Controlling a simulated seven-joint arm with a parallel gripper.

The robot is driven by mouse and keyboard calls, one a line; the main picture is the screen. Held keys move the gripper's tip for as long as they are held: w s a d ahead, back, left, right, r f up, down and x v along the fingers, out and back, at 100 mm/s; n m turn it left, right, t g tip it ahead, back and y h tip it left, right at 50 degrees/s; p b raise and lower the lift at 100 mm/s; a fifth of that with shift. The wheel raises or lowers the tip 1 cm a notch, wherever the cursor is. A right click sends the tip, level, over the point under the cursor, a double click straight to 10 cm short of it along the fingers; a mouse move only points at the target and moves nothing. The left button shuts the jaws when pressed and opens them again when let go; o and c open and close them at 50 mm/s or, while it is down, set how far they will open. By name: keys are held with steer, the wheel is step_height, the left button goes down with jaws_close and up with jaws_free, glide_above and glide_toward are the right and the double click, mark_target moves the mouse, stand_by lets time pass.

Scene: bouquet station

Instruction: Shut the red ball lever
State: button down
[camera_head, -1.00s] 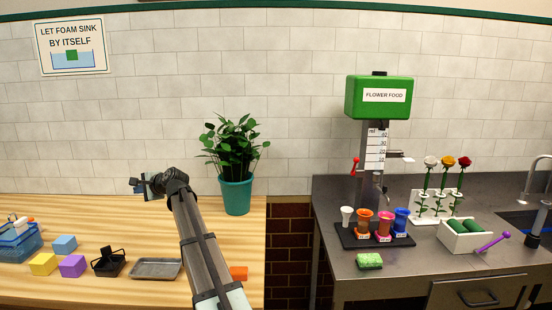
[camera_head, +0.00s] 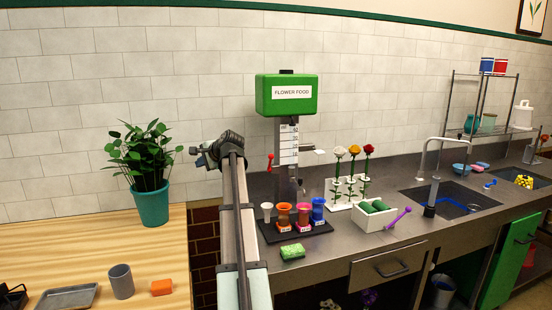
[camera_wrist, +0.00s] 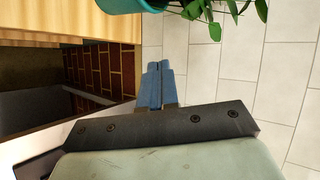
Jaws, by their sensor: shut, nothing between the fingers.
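The red ball lever (camera_head: 270,160) sticks out from the left side of the flower food dispenser (camera_head: 287,94), a green box on a grey column with a measuring scale. The lever's red parts show just right of my arm. My gripper (camera_head: 197,151) is raised to the left of the lever, apart from it, and points left. In the wrist view my gripper's blue fingertips (camera_wrist: 160,82) are together with nothing between them. The lever and dispenser are not in the wrist view.
A potted plant (camera_head: 151,203) stands left on the wooden counter. Roses in a white rack (camera_head: 340,191) and a white box (camera_head: 361,217) stand right.

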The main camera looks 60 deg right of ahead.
steer(key=s+d+r+m+g+h, duration=0.1)
steer(key=s+d, duration=0.4)
steer(key=s, duration=0.5)
steer(key=s+d+r+m+g+h, duration=0.15)
steer(key=s+d, duration=0.35)
steer(key=s, duration=0.5)
steer(key=s+d+r+m+h, duration=0.1)
steer(key=s+d+r, duration=0.1)
steer(key=s+d, duration=0.5)
steer(key=x, duration=1)
steer(key=shift+w, duration=0.35)
steer(key=shift+r+n, duration=0.1)
steer(key=shift+n, duration=0.15)
